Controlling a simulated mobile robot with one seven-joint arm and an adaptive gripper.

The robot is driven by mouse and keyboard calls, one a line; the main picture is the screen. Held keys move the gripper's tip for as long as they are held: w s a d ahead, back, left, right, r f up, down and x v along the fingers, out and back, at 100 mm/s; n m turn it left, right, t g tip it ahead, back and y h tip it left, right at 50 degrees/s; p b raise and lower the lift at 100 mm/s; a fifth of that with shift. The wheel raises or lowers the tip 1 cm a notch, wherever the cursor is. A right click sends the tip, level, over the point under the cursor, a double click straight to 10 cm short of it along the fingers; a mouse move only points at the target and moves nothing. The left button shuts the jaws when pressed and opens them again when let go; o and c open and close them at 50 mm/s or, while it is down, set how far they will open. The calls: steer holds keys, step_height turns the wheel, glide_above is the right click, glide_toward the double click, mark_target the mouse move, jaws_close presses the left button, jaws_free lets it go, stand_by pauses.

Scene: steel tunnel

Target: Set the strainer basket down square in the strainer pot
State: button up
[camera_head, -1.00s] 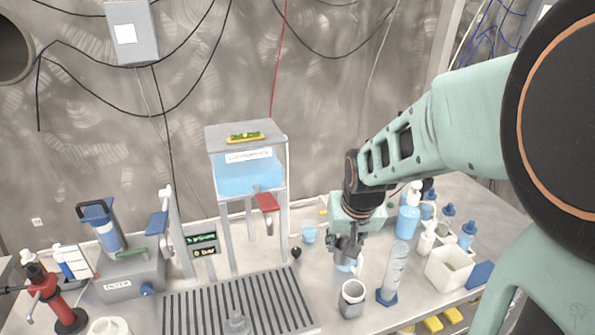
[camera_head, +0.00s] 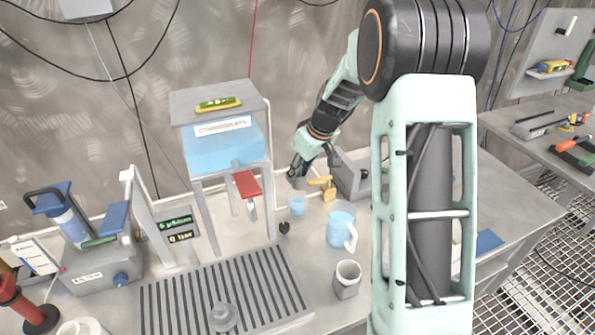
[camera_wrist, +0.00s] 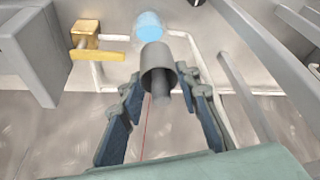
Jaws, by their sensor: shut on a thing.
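In the wrist view my gripper (camera_wrist: 160,100) is shut on a plain grey hollow cylinder (camera_wrist: 158,60), which I take for the strainer basket. Its open end shows and its far end is out of sight. A grey open-topped pot (camera_head: 347,281) stands upright at the bench front, apart from the gripper. I cannot tell for sure whether it is the strainer pot.
A grey housing (camera_head: 351,170) stands beside the valve. A pitcher of blue liquid (camera_head: 340,228) stands behind the grey pot. A stand with a blue tank (camera_head: 222,150) and red lever (camera_head: 247,184) rises left of my gripper. A slotted drain grate (camera_head: 180,305) lies in front.

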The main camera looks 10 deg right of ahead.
mark_target(298, 204)
steer(key=shift+w+f+n, duration=0.5)
steer(key=shift+w+f, duration=0.15)
steer(key=shift+w, duration=0.1)
steer(key=shift+f+b, duration=0.7)
steer(key=shift+f, duration=1.15)
steer(key=shift+b, duration=0.4)
steer(key=shift+f+b, duration=0.9)
steer(key=shift+b, duration=0.05)
steer(key=shift+f, duration=0.1)
